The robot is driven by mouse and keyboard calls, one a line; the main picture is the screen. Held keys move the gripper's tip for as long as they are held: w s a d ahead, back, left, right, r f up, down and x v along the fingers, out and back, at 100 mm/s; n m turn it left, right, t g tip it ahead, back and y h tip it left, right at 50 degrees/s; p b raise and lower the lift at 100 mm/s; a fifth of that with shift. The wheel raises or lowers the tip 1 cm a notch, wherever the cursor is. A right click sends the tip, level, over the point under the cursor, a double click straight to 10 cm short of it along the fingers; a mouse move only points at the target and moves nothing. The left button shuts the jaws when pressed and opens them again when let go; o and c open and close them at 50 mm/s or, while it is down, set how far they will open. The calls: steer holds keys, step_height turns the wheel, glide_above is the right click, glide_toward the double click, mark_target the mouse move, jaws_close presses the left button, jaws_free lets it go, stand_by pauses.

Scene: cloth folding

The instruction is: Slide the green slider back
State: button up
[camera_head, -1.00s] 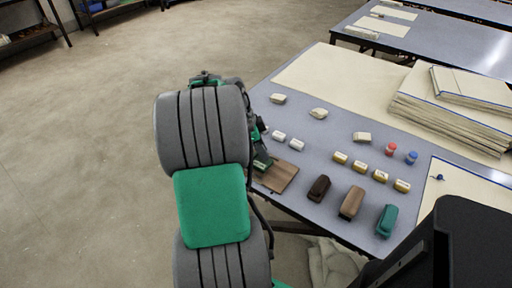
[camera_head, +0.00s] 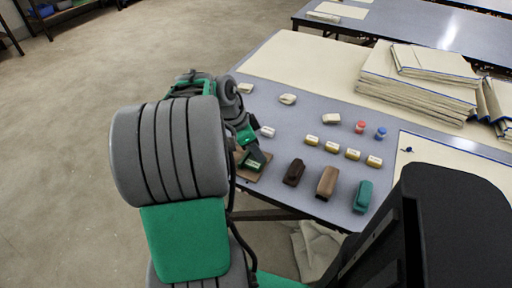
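A teal-green block (camera_head: 363,196), the only loose thing of that colour I can make out clearly, lies at the near right edge of the grey table; I take it as the green slider. My gripper (camera_head: 252,161) is at the table's near left corner, well left of the teal block and over a small brown board (camera_head: 243,175). My arm's grey and green links hide much of it. It is too small and covered to tell whether it is open or holds anything.
A dark brown block (camera_head: 294,172) and a brown block (camera_head: 327,182) stand between my gripper and the teal block. Several yellowish blocks (camera_head: 332,147), a red jar (camera_head: 360,127) and a blue jar (camera_head: 381,133) sit behind. Stacked cloths (camera_head: 415,85) fill the back right.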

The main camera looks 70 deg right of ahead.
mark_target(246, 161)
steer(key=p+v, duration=0.1)
steer(key=v, duration=0.6)
steer(key=shift+r, duration=0.4)
steer(key=shift+w+a, duration=0.1)
steer(key=shift+w, duration=0.05)
